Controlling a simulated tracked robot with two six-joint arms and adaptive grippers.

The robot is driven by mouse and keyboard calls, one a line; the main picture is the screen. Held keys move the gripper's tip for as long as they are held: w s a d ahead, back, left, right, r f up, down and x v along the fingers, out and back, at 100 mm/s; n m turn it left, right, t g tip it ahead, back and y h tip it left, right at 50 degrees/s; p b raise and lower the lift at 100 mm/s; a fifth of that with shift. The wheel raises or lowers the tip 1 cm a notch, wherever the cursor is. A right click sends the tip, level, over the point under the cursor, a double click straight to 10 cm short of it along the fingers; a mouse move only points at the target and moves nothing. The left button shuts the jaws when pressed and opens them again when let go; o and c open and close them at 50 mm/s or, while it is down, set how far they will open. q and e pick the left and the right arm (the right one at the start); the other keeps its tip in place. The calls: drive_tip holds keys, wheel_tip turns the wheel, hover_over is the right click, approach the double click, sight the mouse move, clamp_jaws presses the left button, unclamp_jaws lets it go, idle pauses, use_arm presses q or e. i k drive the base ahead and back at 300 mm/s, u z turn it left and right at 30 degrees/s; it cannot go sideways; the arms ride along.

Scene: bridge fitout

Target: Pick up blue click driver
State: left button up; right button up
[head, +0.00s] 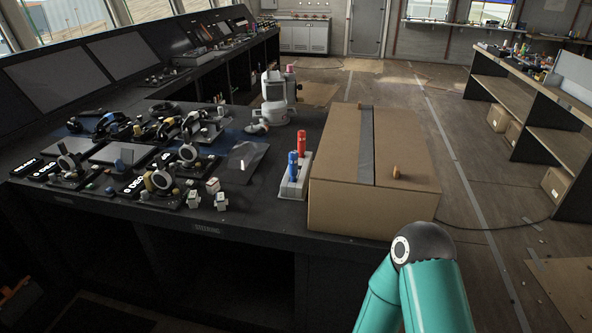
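A blue click driver (292,168) stands upright in a light grey holder (303,180) near the console's front edge. A red driver (301,143) stands in the same holder, just behind the blue one. The lower part of the blue driver is hidden in the holder. Neither of my grippers is in view. Only a teal link of my arm with a dark joint shows at the lower right, apart from the holder.
A large cardboard box (340,205) stands close to the right of the holder. A white device (275,97) stands behind it. Several levers and knobs crowd the console's left, with a dark flat panel (243,163) nearer the holder. Shelves (500,92) stand at right.

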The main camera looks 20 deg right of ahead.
sight(294, 155)
drive_tip(key=u, duration=0.05)
drive_tip(key=i, duration=0.85)
